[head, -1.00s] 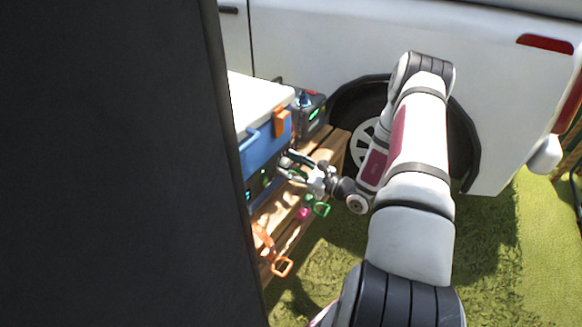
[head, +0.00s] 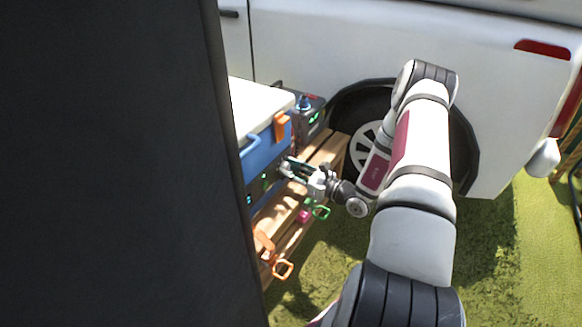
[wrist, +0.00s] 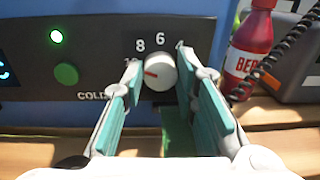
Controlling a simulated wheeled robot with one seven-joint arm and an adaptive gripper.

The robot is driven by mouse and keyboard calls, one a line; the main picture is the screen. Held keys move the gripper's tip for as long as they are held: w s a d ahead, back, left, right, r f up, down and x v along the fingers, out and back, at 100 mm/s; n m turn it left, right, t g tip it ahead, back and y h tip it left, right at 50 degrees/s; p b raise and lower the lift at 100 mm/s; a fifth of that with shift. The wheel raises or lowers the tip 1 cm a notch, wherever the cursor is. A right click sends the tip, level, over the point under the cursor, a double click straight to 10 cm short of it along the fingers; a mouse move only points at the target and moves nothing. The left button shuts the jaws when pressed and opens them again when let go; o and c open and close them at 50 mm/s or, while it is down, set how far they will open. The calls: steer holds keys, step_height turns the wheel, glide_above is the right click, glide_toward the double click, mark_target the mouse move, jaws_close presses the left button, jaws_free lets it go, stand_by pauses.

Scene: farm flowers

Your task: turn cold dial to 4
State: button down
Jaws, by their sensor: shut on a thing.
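The cold dial (wrist: 162,75) is a pale round knob on the cooler's dark front panel, above the letters "COLD". Its red mark points left, toward a partly hidden number below the 8. The numbers 8 and 6 show above the dial; the number right of the 6 is hard to read. My gripper (wrist: 165,90), with teal finger pads, has one finger on each side of the dial and is shut on it. In the head view my gripper (head: 289,167) is at the front of the blue cooler (head: 258,150), and the dial is hidden.
A lit green lamp (wrist: 56,36) and green button (wrist: 66,74) sit left on the panel. A red bottle (wrist: 250,45) and coiled black cable stand right. The cooler rests on a wooden bench (head: 325,150). A white van (head: 300,45) stands behind; grass (head: 500,270) is clear.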

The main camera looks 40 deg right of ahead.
steer(key=m+p, duration=0.3)
steer(key=m, duration=0.2)
steer(key=shift+r, duration=0.1)
steer(key=m+p, duration=0.2)
steer(key=m, duration=0.3)
steer(key=shift+d+m+g+p, duration=0.1)
steer(key=shift+m+g+p, duration=0.2)
steer(key=shift+g+p, duration=0.1)
steer(key=m+p, duration=0.1)
steer(key=m, duration=0.4)
steer(key=shift+y, duration=0.4)
steer(key=m, duration=0.5)
steer(key=shift+y+p, duration=0.3)
steer(key=c, duration=1.3)
jaws_free()
steer(key=shift+d, duration=0.1)
